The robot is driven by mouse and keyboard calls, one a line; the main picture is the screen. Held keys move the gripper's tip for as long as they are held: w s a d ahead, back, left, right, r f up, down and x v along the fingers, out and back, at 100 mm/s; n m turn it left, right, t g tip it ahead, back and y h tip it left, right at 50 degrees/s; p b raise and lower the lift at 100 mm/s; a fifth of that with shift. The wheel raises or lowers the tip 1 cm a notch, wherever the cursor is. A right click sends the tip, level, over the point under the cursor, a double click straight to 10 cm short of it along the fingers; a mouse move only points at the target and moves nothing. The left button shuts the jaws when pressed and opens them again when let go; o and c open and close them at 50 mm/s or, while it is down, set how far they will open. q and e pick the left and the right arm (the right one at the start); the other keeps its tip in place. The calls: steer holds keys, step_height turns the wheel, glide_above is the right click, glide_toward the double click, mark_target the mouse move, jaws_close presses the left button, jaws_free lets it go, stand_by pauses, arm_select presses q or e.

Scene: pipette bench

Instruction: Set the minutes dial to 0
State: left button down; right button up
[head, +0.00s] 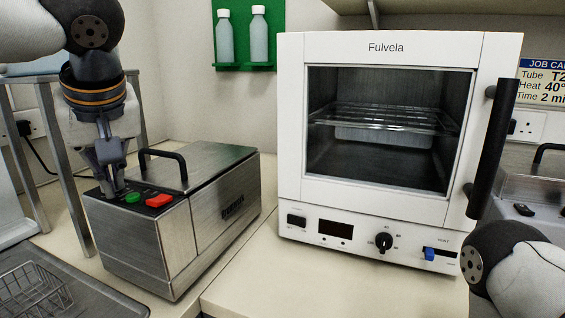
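My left gripper (112,188) points down onto the left end of the control panel of a brushed-steel box (180,220). Its fingertips are close together at the panel, left of a green button (133,197) and a red switch (159,200). No minutes dial shows clearly; that end of the panel is covered by my fingers, and I cannot tell whether they hold anything. A black dial (384,242) with numbers around it shows on the white oven's front panel, apart from my gripper. My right gripper is out of view; only part of my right arm shows at lower right.
The steel box has a black lid handle (165,155). A wire basket (35,290) lies at lower left. Bare bench (240,285) shows in front.

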arm_select(q)
steer(key=shift+d+f, duration=0.15)
steer(key=shift+f, duration=0.05)
steer(key=shift+s+d, duration=0.1)
steer(key=shift+d, duration=0.1)
steer(key=shift+r, duration=3.1)
